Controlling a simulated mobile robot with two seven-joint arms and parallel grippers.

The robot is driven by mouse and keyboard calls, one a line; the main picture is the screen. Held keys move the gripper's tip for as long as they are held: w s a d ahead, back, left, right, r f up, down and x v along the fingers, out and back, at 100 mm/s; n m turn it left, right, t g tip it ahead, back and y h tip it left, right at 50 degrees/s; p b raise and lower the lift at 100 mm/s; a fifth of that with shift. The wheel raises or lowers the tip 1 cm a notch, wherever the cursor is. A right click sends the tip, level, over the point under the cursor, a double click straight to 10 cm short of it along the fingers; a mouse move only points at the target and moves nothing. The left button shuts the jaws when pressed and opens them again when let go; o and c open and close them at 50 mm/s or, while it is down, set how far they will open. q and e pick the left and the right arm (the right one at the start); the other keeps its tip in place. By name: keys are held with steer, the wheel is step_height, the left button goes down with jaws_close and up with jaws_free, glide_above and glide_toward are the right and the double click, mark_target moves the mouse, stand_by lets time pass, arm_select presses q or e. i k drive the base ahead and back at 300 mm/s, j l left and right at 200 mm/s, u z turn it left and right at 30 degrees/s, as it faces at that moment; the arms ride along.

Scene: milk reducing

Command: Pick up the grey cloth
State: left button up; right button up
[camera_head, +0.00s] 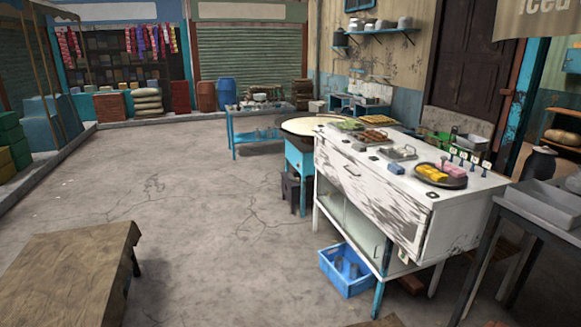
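I cannot pick out a grey cloth for sure in the head view. The white, worn counter (354,207) at the right bears several small things, and some are too small to tell apart. A blue block-like thing (396,168) lies near its front edge. A grey metal tray (398,153) lies behind it. A dark round tray (440,176) holds yellow and pink pieces. Neither of my grippers is in view.
A wooden table (70,262) stands at the lower left. A blue crate (346,270) sits on the floor by the counter. A grey table with a metal basin (545,203) is at the right edge. The concrete floor (190,190) between is mostly clear.

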mark_target(358, 147)
steer(key=i, duration=2.3)
steer(key=i+j+z, duration=0.1)
steer(key=i+z, duration=0.4)
steer(key=i+j+z, duration=0.3)
steer(key=i+z, duration=0.15)
steer(key=i+j+z, duration=0.85)
steer(key=j+z, duration=0.15)
steer(key=i+j+z, duration=0.7)
steer(key=j, duration=0.2)
steer(key=j+z, duration=0.2)
steer(key=j, duration=0.1)
